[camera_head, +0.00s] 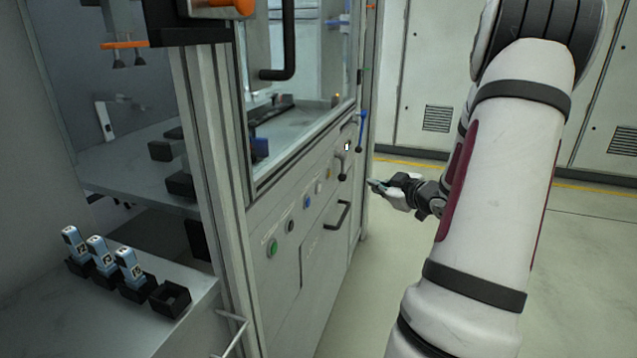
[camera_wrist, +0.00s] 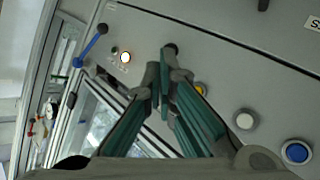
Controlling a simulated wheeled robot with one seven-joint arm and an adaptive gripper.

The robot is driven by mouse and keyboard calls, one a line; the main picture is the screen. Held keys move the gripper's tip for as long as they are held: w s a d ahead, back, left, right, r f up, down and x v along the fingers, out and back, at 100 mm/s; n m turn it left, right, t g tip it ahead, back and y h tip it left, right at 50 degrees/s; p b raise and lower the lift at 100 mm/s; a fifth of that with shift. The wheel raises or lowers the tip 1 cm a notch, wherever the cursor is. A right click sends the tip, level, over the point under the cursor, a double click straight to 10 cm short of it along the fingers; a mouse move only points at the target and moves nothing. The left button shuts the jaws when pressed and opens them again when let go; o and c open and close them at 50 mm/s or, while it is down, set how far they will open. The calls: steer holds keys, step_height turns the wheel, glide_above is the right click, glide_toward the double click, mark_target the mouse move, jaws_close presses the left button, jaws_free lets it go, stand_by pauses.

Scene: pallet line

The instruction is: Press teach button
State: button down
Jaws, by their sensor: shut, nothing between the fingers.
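A row of round buttons runs along the machine's front panel. In the wrist view I see a lit white button (camera_wrist: 125,57), a yellow button (camera_wrist: 201,88) partly behind my fingers, a white button (camera_wrist: 245,119) and a blue button (camera_wrist: 297,152). The labels are too small to read, so I cannot tell which one is teach. The head view also shows a green button (camera_head: 272,248) and a black one (camera_head: 291,226). My gripper (camera_head: 376,186) is shut and empty, to the right of the panel. In the wrist view its fingertips (camera_wrist: 162,72) appear between the lit and yellow buttons.
A blue lever (camera_head: 361,130) and black handles (camera_head: 343,215) stick out from the machine front. A dark knob (camera_wrist: 170,49) shows beyond my fingertips. Black holders (camera_head: 170,298), several with blue-and-white pieces, stand on the left ledge. The floor (camera_head: 400,300) right of the machine is clear.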

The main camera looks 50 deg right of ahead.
mark_target(329, 174)
steer(key=shift+w, duration=0.15)
steer(key=w+a+b, duration=0.3)
steer(key=w, duration=0.5)
steer(key=shift+a, duration=0.15)
stand_by(1.6)
steer(key=shift+w+a, duration=0.15)
steer(key=shift+w, duration=0.2)
steer(key=shift+w+a+r+b, duration=0.1)
steer(key=shift+w+a+b, duration=0.1)
steer(key=shift+w+b, duration=0.2)
stand_by(1.0)
steer(key=shift+s, duration=0.1)
steer(key=shift+s+d+p, duration=0.3)
steer(key=shift+s+p, duration=0.1)
steer(key=shift+s, duration=0.25)
